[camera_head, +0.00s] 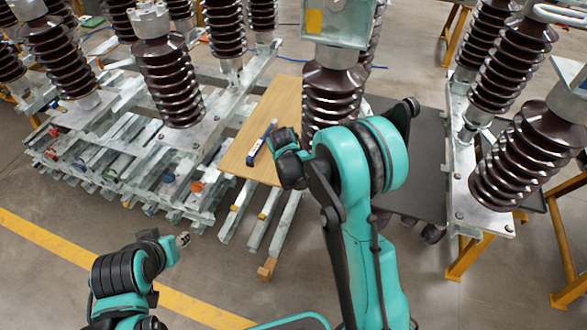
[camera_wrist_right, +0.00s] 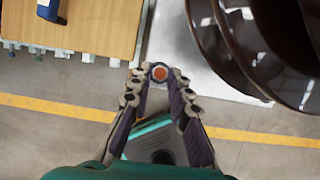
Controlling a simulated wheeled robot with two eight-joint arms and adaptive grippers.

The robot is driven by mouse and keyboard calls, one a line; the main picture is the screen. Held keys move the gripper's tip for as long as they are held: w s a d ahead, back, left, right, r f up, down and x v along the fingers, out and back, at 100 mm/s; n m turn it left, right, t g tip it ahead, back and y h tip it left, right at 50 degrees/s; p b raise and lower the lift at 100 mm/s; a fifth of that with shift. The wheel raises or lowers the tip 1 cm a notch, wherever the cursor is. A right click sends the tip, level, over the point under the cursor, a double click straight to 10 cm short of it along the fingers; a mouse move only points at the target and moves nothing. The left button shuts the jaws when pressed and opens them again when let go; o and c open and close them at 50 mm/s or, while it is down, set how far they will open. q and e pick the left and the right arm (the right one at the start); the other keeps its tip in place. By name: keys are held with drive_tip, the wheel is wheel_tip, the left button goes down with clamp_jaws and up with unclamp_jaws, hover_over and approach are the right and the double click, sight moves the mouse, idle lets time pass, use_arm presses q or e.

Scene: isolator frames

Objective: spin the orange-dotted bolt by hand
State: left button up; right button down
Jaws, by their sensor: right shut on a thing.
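The orange-dotted bolt (camera_wrist_right: 160,72) shows in the right wrist view as a round grey head with an orange centre. My right gripper (camera_wrist_right: 159,78) is shut on it, with one fingertip on each side. In the head view my right arm stands in front of the central brown insulator (camera_head: 332,95), and the bolt and right fingertips cannot be made out there. My left gripper (camera_head: 183,239) is at the lower left, over the floor and away from the frames. Its fingers are too small to read.
A wooden board (camera_head: 276,105) beside the central insulator carries a blue and white tool (camera_head: 262,143); the board also shows in the wrist view (camera_wrist_right: 100,25). Brown ribbed insulators on metal frames stand left and right (camera_head: 512,140). The floor in front is open.

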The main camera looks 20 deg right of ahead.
drive_tip(key=m+h+b, duration=0.1)
drive_tip(key=m, duration=0.2)
drive_tip(key=shift+w+a+g, duration=0.15)
drive_tip(key=shift+g, duration=0.25)
drive_tip(key=m, duration=0.2)
drive_tip(key=shift+w+m+g+h, duration=0.1)
drive_tip(key=shift+m+g+h, duration=0.2)
drive_tip(key=shift+m+g, duration=0.1)
drive_tip(key=m, duration=0.1)
drive_tip(key=m+g+b, duration=0.1)
drive_tip(key=m, duration=0.1)
drive_tip(key=shift+w+a+m, duration=0.1)
drive_tip(key=shift+w+m, duration=0.05)
drive_tip(key=shift+m, duration=0.15)
drive_tip(key=m+g, duration=0.1)
drive_tip(key=m, duration=0.2)
drive_tip(key=shift+w+g, duration=0.15)
drive_tip(key=shift+g, duration=0.15)
drive_tip(key=c, duration=1.4)
unclamp_jaws()
